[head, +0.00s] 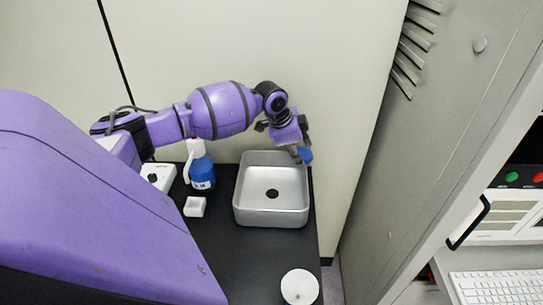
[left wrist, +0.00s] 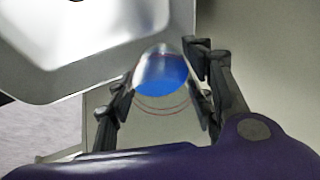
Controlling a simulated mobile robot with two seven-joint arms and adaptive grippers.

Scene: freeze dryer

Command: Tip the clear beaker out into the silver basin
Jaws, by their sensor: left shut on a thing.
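The silver basin (head: 242,205) is square with a dark drain and sits on the black counter; the part of its floor that shows looks bare. My left gripper (head: 299,150) is above the basin's back right corner, shut on the clear beaker (head: 305,155), which has blue content. In the left wrist view the beaker (left wrist: 160,67) shows between the two fingers (left wrist: 160,95), with its blue content near the lower side and the basin (left wrist: 45,85) beside it at the upper left. I cannot tell exactly how far the beaker is tilted. My right gripper is not in view.
A blue bottle with a white top (head: 202,174), a small white dish (head: 195,207) and a white device (head: 162,172) stand left of the basin. A white round container (head: 299,287) is at the counter's front. A tall grey cabinet (head: 400,200) and a keyboard (head: 495,287) are at right.

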